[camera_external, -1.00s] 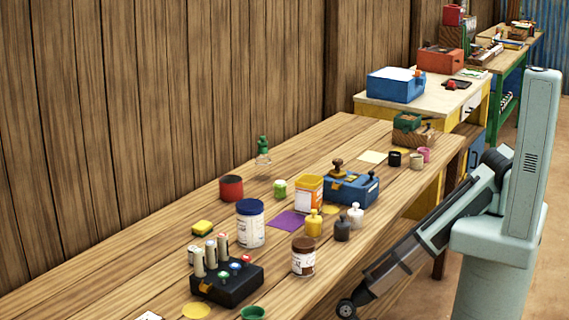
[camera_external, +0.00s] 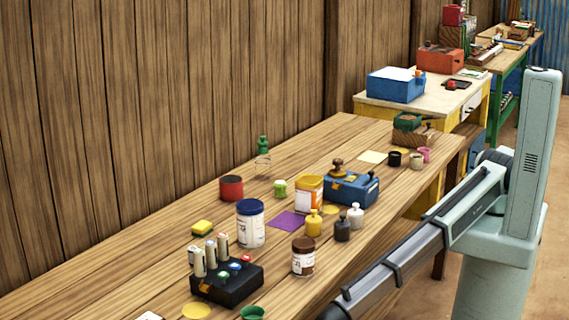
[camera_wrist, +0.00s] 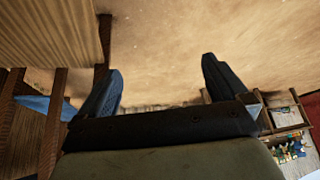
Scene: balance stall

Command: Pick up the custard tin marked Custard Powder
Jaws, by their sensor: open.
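A yellow-orange topped tin with a pale lower part (camera_external: 309,194) stands upright on the long wooden table, beside the blue box; it may be the custard tin, but its marking is too small to read. A white jar with a blue lid (camera_external: 250,225) and a brown jar with a white label (camera_external: 303,257) stand nearer the camera. My gripper (camera_wrist: 162,66) is open and empty in the wrist view, with the sandy floor beyond its fingers. In the external view my arm runs down to the bottom edge and the gripper is not seen.
A blue box with a wooden knob (camera_external: 351,188) stands right of the tin. Yellow (camera_external: 314,224), dark (camera_external: 342,230) and pale weights (camera_external: 355,216) stand in front. A black button box (camera_external: 227,283) is at the near left. A purple sheet (camera_external: 288,224) lies flat left of the tin.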

